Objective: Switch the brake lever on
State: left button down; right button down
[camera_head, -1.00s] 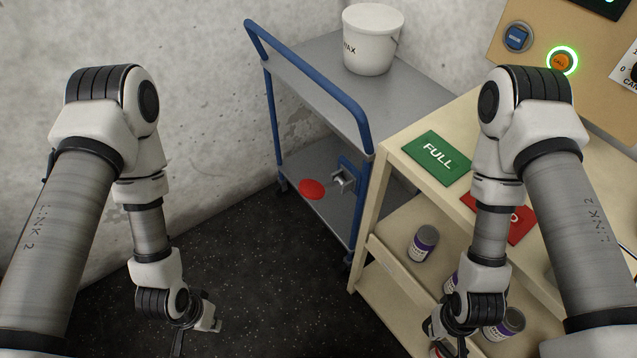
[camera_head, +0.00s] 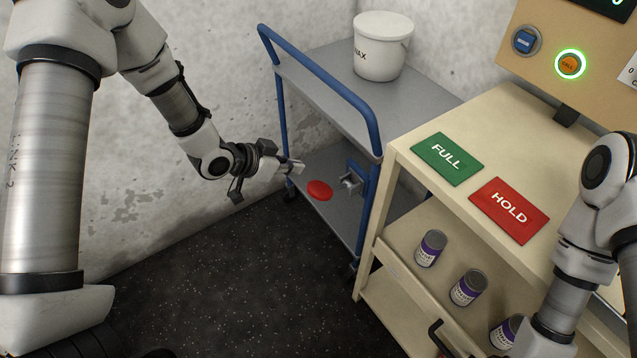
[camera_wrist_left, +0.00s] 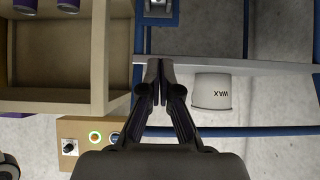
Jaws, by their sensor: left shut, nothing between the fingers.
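The brake lever appears as a flat red round knob (camera_head: 318,190) beside a grey metal bracket (camera_head: 350,184) on the low part of the blue-framed cart (camera_head: 330,85). The bracket also shows at the top edge of the left wrist view (camera_wrist_left: 157,8); the red knob is not visible there. My left gripper (camera_head: 298,166) is shut and empty, just up and left of the red knob in the head view, with a visible gap between them. Its closed fingers (camera_wrist_left: 158,72) point toward the cart in the wrist view. My right arm is at the right; its gripper is mostly cut off by the bottom edge.
A white WAX bucket (camera_head: 382,50) stands on the cart's top shelf. A beige bench to the right carries a green FULL plate (camera_head: 447,158) and a red HOLD plate (camera_head: 509,211), with several cans on its shelf. The dark floor (camera_head: 230,290) in front is clear.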

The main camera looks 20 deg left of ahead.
pick_arm(q)
send_over(316, 188)
jog(key=f, duration=0.6)
jog(key=shift+w+d, duration=0.35)
jog(key=shift+d, duration=0.05)
jog(key=f, duration=0.2)
jog(key=s+a+f, duration=0.1)
jog(key=f, duration=0.1)
jog(key=shift+p, duration=0.3)
jog(key=shift+d, duration=0.1)
